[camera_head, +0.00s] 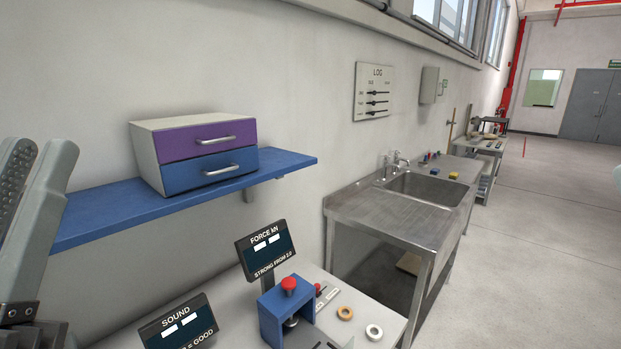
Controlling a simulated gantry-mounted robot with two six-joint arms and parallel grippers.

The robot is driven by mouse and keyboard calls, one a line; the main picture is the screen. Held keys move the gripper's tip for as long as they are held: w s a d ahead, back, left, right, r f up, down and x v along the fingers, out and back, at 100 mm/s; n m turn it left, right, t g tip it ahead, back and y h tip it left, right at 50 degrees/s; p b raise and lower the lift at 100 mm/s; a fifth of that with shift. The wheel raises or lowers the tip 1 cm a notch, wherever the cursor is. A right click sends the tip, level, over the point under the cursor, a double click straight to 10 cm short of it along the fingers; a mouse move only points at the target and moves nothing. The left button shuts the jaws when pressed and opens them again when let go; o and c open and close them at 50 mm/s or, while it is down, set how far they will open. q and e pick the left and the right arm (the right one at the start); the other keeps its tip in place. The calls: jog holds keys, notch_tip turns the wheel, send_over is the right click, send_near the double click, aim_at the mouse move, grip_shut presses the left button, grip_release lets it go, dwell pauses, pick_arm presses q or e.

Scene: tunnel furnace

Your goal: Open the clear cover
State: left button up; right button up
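I cannot make out a clear cover anywhere in the head view. My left gripper (38,150) stands upright at the left edge, partly cut off by the frame. Its two fingers are apart, one showing a dark ribbed pad, and I see nothing between them. It is in front of the left end of the blue shelf (110,212).
A drawer box (200,155) stands on the shelf. Below, a bench (375,310) carries a force display (266,250), a sound display (180,325), a blue press (286,310) with a red knob, and two rings. A steel sink (425,188) and open floor lie right.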

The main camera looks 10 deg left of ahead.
pick_arm(q)
notch_tip(320, 180, up, 33)
jog(key=d+h+p, duration=0.2)
jog(key=h+p, duration=0.2)
jog(key=p, duration=2.9)
jog(key=shift+s+d+f+m, duration=0.15)
jog(key=shift+s+f+m, duration=0.05)
jog(key=shift+m, duration=0.1)
